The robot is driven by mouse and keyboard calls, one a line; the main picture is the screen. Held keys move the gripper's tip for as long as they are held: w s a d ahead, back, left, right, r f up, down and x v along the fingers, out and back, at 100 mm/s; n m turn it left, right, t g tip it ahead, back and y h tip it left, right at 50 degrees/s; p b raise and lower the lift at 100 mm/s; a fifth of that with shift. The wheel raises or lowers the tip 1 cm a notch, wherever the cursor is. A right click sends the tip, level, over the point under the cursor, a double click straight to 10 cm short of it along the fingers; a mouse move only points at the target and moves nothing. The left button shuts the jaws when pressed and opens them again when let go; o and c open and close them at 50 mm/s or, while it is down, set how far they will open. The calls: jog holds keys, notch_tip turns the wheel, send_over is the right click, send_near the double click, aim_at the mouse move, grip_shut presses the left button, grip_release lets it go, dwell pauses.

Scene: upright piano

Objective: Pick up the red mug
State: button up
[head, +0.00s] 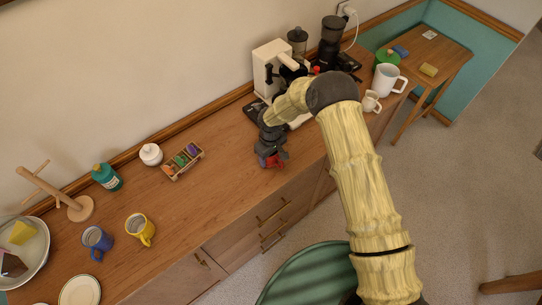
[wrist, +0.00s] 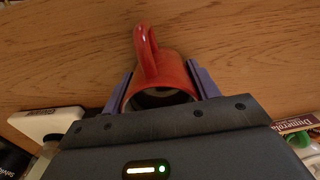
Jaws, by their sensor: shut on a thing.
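The red mug (wrist: 172,72) is between the two purple fingers of my gripper (wrist: 160,85) in the wrist view. The fingers press on its left and right sides. Its handle points up and away from the gripper in that view, and its dark opening faces the gripper. In the head view a little of the red mug (head: 276,159) shows under my gripper (head: 268,158), over the front part of the wooden counter (head: 225,195). My gripper hides most of it there. I cannot tell whether the mug touches the counter.
A small rack (head: 183,162) with coloured items stands left of my gripper. A yellow mug (head: 140,229) and a blue mug (head: 97,241) stand farther left. A white coffee machine (head: 270,66) is behind my arm. The counter front is clear.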

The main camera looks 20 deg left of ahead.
notch_tip(320, 180, up, 10)
jog(key=b, duration=0.4)
jog(key=shift+f, duration=0.2)
dwell(0.4)
dwell(0.6)
